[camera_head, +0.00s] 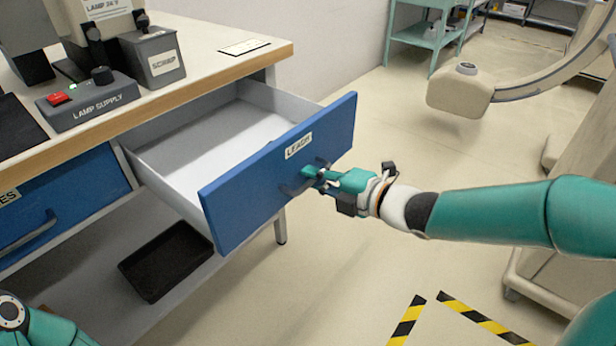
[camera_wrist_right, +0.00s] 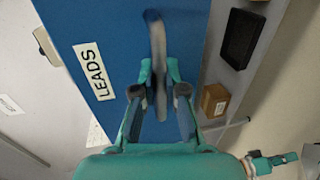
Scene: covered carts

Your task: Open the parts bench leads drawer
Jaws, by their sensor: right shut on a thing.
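The leads drawer (camera_head: 285,170) has a blue front with a "LEADS" label and stands pulled well out of the bench. Its white inside (camera_head: 215,140) shows, and the part in view looks empty. My right gripper (camera_head: 312,177) is at the drawer front, shut on the dark bar handle (camera_head: 297,187). In the right wrist view the fingers (camera_wrist_right: 160,95) lie on either side of the handle (camera_wrist_right: 157,40), beside the "LEADS" label.
On the bench top (camera_head: 215,62) stand a lamp supply box (camera_head: 88,98) and a scrap bin (camera_head: 155,58). Another blue drawer (camera_head: 60,200) is at the left, closed. A black tray (camera_head: 165,262) lies on the lower shelf. The floor (camera_head: 350,270) before the drawer is clear.

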